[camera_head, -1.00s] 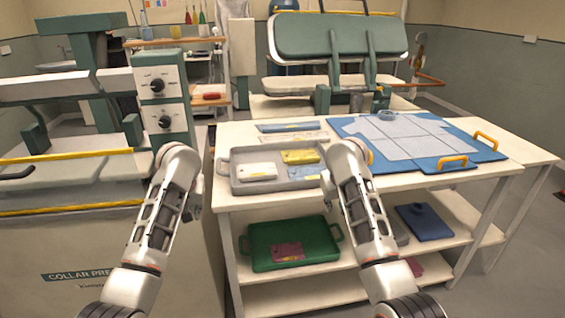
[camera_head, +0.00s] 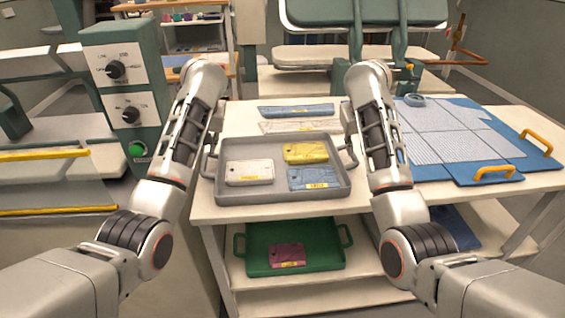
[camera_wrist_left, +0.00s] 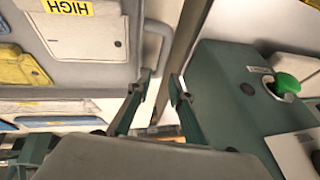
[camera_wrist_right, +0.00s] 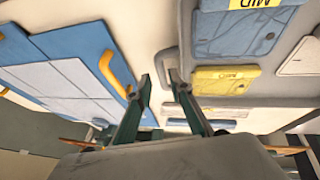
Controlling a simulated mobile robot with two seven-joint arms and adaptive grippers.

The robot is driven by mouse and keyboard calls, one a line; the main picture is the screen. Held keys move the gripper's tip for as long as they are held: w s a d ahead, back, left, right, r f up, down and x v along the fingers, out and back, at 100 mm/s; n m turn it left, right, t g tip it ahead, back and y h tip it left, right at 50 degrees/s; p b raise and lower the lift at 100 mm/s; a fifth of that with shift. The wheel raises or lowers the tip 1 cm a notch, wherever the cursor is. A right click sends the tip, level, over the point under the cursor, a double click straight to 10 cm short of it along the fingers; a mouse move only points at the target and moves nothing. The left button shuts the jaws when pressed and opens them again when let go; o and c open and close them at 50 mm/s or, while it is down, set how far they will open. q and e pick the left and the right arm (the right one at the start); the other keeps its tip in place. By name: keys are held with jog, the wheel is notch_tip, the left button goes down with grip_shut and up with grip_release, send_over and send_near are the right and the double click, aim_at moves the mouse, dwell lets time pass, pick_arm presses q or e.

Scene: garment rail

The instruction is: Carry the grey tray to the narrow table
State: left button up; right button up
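The grey tray (camera_head: 284,197) lies flat on a white table (camera_head: 415,200), with a white, a yellow and a blue card in it. It has a handle at each side. In the head view my wrists hide most of both grippers. I cannot tell which surface is the narrow table.
A blue board (camera_head: 512,168) with yellow handles lies right of the tray. A green tray (camera_head: 338,260) holding a pink card sits on the shelf below. A press with dials (camera_head: 117,95) stands close on the left. Another padded press (camera_head: 370,12) stands behind.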

aim_at(205, 157)
pick_arm(q)
jog(key=shift+s, duration=0.15)
pick_arm(e)
jog(key=shift+s, duration=0.15)
pick_arm(q)
jog(key=shift+a, duration=0.1)
